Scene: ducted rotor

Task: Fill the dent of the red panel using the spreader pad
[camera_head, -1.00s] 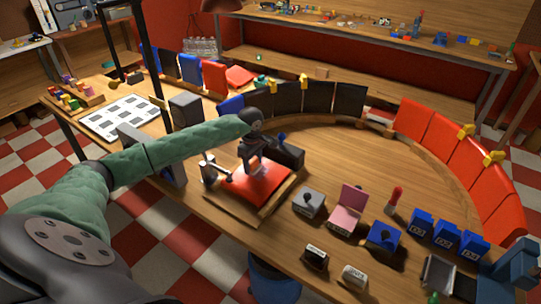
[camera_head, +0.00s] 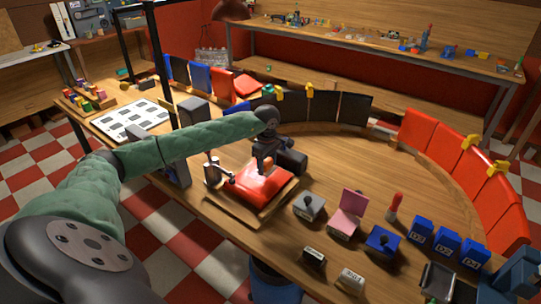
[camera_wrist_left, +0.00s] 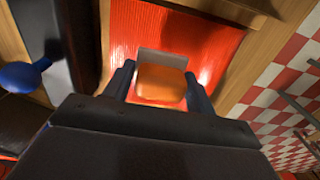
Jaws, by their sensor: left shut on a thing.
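The red panel (camera_head: 277,190) lies on a wooden tray (camera_head: 238,208) near the middle of the table; it also fills the upper part of the left wrist view (camera_wrist_left: 222,52). My left gripper (camera_head: 264,168) is over the panel, pointing down. In the left wrist view its two fingers (camera_wrist_left: 160,88) are shut on an orange block with a grey plate edge, which I take as the spreader pad (camera_wrist_left: 161,86). The pad is at or just above the panel's surface; I cannot tell whether they touch. I cannot make out the dent. My right gripper is not in view.
A metal clamp (camera_head: 226,175) stands at the tray's left corner. To the right are a grey block (camera_head: 308,208), a pink open box (camera_head: 350,208), a blue block with a knob (camera_head: 382,242) and several blue boxes (camera_head: 446,243). Red and black panels line the curved rim behind.

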